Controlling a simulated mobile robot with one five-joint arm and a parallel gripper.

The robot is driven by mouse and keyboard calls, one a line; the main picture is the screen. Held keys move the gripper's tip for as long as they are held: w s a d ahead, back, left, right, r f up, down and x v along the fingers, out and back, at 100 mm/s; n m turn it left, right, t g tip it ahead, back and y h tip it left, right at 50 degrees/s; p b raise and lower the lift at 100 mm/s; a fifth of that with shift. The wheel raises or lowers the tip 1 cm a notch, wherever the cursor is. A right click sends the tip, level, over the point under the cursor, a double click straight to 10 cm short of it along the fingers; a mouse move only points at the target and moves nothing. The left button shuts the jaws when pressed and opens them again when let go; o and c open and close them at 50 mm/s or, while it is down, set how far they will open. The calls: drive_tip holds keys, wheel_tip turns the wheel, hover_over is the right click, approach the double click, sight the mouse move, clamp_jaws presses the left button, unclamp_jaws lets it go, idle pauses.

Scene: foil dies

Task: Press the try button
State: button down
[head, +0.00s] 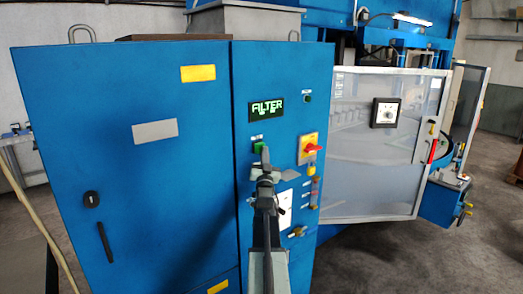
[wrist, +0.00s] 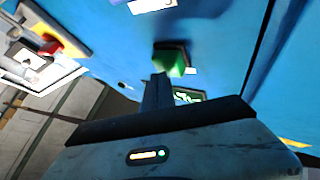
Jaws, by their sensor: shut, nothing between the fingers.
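In the wrist view the green button (wrist: 174,58) stands out from the panel just beyond my fingertips. My gripper (head: 265,154) is shut and empty, its tip at the lower edge of the button in the head view. The shut fingers also show in the wrist view (wrist: 160,80). I cannot tell whether they touch the button.
A red rotary switch on a yellow plate (head: 308,148) is right of the button. Another small dark green button (head: 307,99) is above it. A translucent guard door (head: 355,185) stands at right.

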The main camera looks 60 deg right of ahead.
drive_tip(key=shift+w+d, duration=0.1)
drive_tip(key=shift+w, duration=0.2)
drive_tip(key=shift+s, duration=0.1)
idle(0.5)
drive_tip(key=shift+s+a, duration=0.35)
drive_tip(key=shift+s, duration=0.4)
drive_tip(key=s, duration=0.1)
drive_tip(key=s+a, duration=0.1)
drive_tip(key=s, duration=0.2)
drive_tip(key=shift+s+a, duration=0.3)
drive_tip(key=shift+s, duration=0.1)
drive_tip(key=shift+f, duration=0.1)
idle(0.4)
